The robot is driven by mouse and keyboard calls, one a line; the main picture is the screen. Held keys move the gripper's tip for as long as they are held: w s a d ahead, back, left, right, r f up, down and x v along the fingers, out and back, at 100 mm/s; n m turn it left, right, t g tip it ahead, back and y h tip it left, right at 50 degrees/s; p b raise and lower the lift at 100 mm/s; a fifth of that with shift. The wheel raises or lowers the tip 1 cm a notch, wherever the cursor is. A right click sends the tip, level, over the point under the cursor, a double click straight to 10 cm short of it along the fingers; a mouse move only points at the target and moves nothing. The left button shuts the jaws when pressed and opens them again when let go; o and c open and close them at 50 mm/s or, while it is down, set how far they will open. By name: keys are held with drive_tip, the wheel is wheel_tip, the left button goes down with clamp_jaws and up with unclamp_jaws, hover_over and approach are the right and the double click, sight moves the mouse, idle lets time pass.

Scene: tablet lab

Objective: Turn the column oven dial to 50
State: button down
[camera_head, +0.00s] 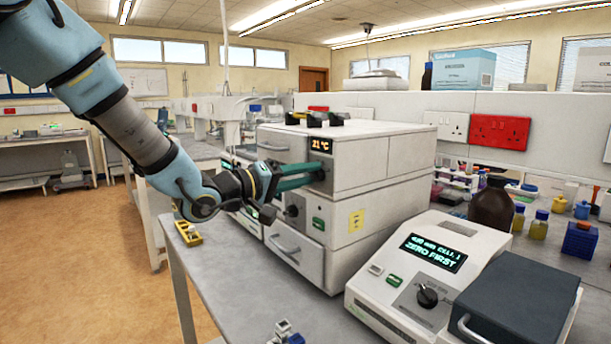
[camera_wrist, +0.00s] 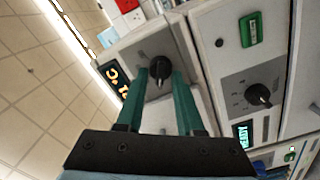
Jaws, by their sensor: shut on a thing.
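The column oven (camera_head: 345,160) is the top unit of a white stack on the bench. Its small display (camera_head: 321,145) reads 21 °C, and the display also shows tilted in the wrist view (camera_wrist: 117,80). The black oven dial (camera_wrist: 160,68) is in the wrist view, between the green fingertips of my gripper (camera_wrist: 165,78). My gripper (camera_head: 318,173) reaches the oven's front from the left in the head view and is shut on the dial. The fingers hide the dial in the head view.
A lower unit with its own dark dial (camera_wrist: 258,94) and green switch (camera_wrist: 250,29) sits below the oven. A white instrument (camera_head: 430,275) reading ZERO FIRST stands to the right. A yellow holder (camera_head: 188,233) lies on the bench at left.

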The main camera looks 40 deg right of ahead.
drive_tip(key=shift+m, duration=0.4)
drive_tip(key=m+b, duration=0.3)
drive_tip(key=m, duration=0.2)
drive_tip(key=shift+s+m, duration=0.15)
drive_tip(key=shift+m, duration=0.15)
drive_tip(key=m+b, duration=0.5)
drive_tip(key=shift+s+f, duration=0.1)
drive_tip(key=shift+s, duration=0.1)
drive_tip(key=m+b, duration=0.3)
drive_tip(key=m, duration=0.1)
drive_tip(key=shift+s, duration=0.1)
drive_tip(key=m+b, duration=0.3)
drive_tip(key=b, duration=0.1)
drive_tip(key=shift+s+f+m, duration=0.1)
drive_tip(key=shift+m, duration=0.2)
drive_tip(key=m+b, duration=0.3)
drive_tip(key=b, duration=0.1)
drive_tip(key=shift+s+m, duration=0.1)
drive_tip(key=shift+m, duration=0.2)
drive_tip(key=shift+m+b, duration=0.55)
drive_tip(key=shift+m, duration=0.15)
